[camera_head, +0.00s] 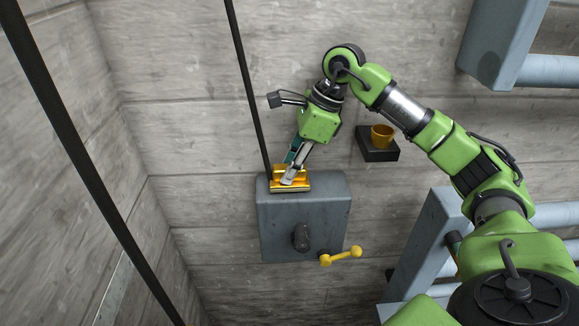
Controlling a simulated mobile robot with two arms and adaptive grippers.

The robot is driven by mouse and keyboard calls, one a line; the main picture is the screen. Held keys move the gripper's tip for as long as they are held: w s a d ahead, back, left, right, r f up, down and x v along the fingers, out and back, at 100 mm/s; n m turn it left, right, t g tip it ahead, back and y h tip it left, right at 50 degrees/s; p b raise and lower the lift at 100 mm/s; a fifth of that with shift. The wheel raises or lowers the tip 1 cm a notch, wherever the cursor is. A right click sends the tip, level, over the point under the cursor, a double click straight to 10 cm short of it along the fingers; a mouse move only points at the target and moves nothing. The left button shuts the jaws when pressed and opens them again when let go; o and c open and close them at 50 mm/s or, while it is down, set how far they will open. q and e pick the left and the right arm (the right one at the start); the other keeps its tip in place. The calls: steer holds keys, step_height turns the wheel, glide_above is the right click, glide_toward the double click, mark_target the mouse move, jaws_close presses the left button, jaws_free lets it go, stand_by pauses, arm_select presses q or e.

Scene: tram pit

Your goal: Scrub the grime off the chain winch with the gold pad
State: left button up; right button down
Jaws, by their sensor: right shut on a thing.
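The chain winch (280,222) is a blue-grey box on the concrete wall, with a dark round shaft and a yellow crank handle (341,256) at its lower right. The gold pad (291,186) is at the top left edge of the winch front. My right gripper (291,177) is shut on the pad and reaches it from above. The pad seems to touch the winch, but the contact is hidden. No grime can be made out clearly on the winch. My left gripper is not in view.
A small dark shelf (378,153) holding a gold cup (382,135) is on the wall to the right of the winch. Dark rods or cables run down at the left. Blue-grey steel frames (432,235) with pipes stand at the right. The wall left of the winch is bare.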

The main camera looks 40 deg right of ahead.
mark_target(305, 170)
steer(key=shift+f+b, duration=0.3)
steer(key=shift+f, duration=0.1)
stand_by(0.3)
steer(key=shift+s+d+f+b, duration=0.15)
steer(key=shift+s+d+b, duration=0.1)
steer(key=shift+d+b, duration=0.1)
steer(key=shift+s+d+b, duration=0.25)
steer(key=shift+s+d, duration=0.1)
steer(key=shift+d, duration=0.2)
steer(key=shift+s+d+b, duration=0.2)
steer(key=shift+s+d, duration=0.1)
steer(key=shift+d, duration=0.25)
steer(key=shift+s+d+b, duration=0.45)
steer(key=shift+d, duration=0.3)
steer(key=shift+s+d+b, duration=0.4)
steer(key=shift+s+d, duration=0.05)
steer(key=shift+d, duration=0.25)
steer(key=shift+r, duration=0.2)
steer(key=shift+r, duration=0.1)
